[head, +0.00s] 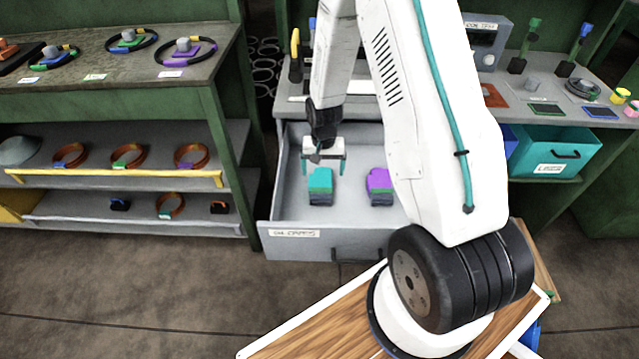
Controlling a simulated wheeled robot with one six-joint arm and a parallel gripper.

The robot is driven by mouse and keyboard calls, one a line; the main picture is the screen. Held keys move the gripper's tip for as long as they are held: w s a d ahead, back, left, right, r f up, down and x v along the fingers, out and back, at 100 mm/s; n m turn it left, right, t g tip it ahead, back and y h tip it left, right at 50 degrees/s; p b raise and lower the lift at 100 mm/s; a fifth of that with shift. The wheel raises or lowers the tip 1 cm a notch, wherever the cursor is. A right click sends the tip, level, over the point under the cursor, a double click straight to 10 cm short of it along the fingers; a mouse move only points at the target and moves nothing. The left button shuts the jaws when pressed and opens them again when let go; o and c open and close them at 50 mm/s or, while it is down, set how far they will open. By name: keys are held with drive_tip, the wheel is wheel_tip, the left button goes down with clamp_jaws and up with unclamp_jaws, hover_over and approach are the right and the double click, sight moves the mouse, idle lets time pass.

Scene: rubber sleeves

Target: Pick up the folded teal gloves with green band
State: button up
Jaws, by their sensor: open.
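The folded teal gloves with a green band (320,187) lie in the open grey drawer (288,210), left of its middle. My gripper (323,168) is open above the drawer floor, at the far end of the teal gloves. Its two teal-tipped fingers point down, one on each side of the gloves' far end. I cannot tell whether they touch the gloves or how high they are above the floor. Nothing is seen held.
Purple folded gloves with a teal band (380,186) lie right of the teal pair in the drawer, partly beside my arm. The drawer's front wall (330,246) and side walls surround them. A shelf unit (120,195) with rings stands left; a teal bin (552,152) is right.

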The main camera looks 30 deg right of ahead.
sight(321, 184)
drive_tip(key=f, duration=0.7)
drive_tip(key=shift+a, duration=0.3)
drive_tip(key=c, duration=1.1)
